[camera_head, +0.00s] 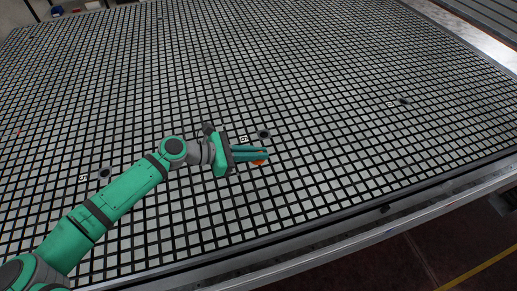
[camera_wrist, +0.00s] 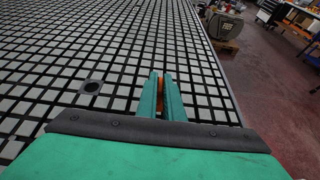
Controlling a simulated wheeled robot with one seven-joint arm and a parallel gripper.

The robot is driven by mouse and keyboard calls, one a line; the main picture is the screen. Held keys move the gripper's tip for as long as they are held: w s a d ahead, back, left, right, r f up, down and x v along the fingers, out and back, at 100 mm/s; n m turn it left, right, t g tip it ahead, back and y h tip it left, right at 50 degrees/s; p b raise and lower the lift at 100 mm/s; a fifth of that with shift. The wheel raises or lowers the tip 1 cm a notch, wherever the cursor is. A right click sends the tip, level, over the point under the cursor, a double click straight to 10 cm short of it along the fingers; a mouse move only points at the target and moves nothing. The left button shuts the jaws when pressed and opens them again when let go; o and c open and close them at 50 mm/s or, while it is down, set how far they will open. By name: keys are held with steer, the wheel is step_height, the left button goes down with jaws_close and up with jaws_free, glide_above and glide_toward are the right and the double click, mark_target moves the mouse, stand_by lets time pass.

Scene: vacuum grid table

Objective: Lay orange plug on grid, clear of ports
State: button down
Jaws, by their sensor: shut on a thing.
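The orange plug (camera_head: 259,162) is between the fingertips of my gripper (camera_head: 264,154), mostly hidden by the fingers. In the wrist view the plug (camera_wrist: 161,88) shows as an orange strip between the two green fingers of my gripper (camera_wrist: 162,78). My gripper is shut on it. The grid table (camera_head: 330,110) lies below; I cannot tell whether the plug touches it. A dark round port (camera_head: 264,134) is just above the fingers in the head view, apart from the plug. The wrist view shows a port (camera_wrist: 92,86) to the left of the fingers.
Another port (camera_head: 105,173) lies left, by my arm, and one (camera_head: 403,101) lies right. A metal rail (camera_head: 400,214) edges the near side. Grid between the ports is bare. Equipment (camera_wrist: 224,26) stands on the floor beyond the table.

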mark_target(257, 173)
steer(key=f, duration=0.3)
steer(key=shift+s+a+f, duration=0.2)
steer(key=shift+a+f, duration=0.1)
steer(key=shift+d+f, duration=0.1)
steer(key=shift+f, duration=1)
steer(key=shift+f, duration=0.7)
steer(key=c, duration=1.8)
jaws_free()
steer(key=shift+w, duration=0.1)
steer(key=v, duration=1)
steer(key=shift+a+r, duration=0.15)
steer(key=shift+a, duration=0.15)
steer(key=shift+s, duration=0.2)
